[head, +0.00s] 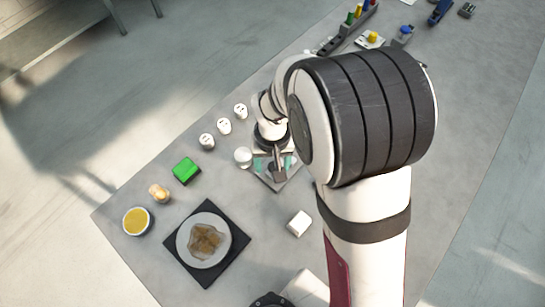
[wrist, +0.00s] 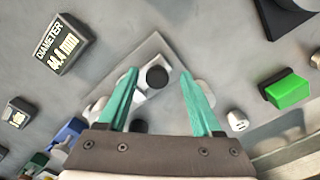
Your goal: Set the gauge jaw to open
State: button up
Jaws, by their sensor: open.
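My gripper (wrist: 160,74) has two teal fingers spread apart, with nothing held between them. In the wrist view a black round knob (wrist: 156,76) on a white part shows between the fingertips, over a grey square plate (wrist: 152,48). This looks like the gauge jaw, but its setting is not clear. I cannot tell whether the fingers touch it. A dark-faced readout box (wrist: 62,44) reads "DIAMETER 44.4 mm". In the head view my gripper (head: 274,164) is low over the plate (head: 275,187), and my wrist hides part of it.
A white round piece (head: 243,156) stands just left of the plate, with several white cylinders (head: 224,125) behind it. A green block (head: 186,170), a yellow-filled bowl (head: 137,221) and a plate on a black mat (head: 236,241) lie left. A white block (head: 299,223) stands in front.

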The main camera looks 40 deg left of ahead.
aim_at(272, 167)
notch_tip(272, 167, up, 16)
jog(key=shift+f, duration=0.15)
jog(key=shift+d, duration=0.1)
jog(key=s+d+r+m+y, duration=0.1)
jog(key=d+r+m, duration=0.2)
jog(key=d+m, duration=1.3)
jog(key=s+d+f+n, duration=0.1)
jog(key=s+d, duration=0.5)
jog(key=d, duration=0.5)
jog(key=shift+d+f+y, duration=0.15)
jog(key=shift+d+y, duration=0.05)
jog(key=shift+y, duration=0.2)
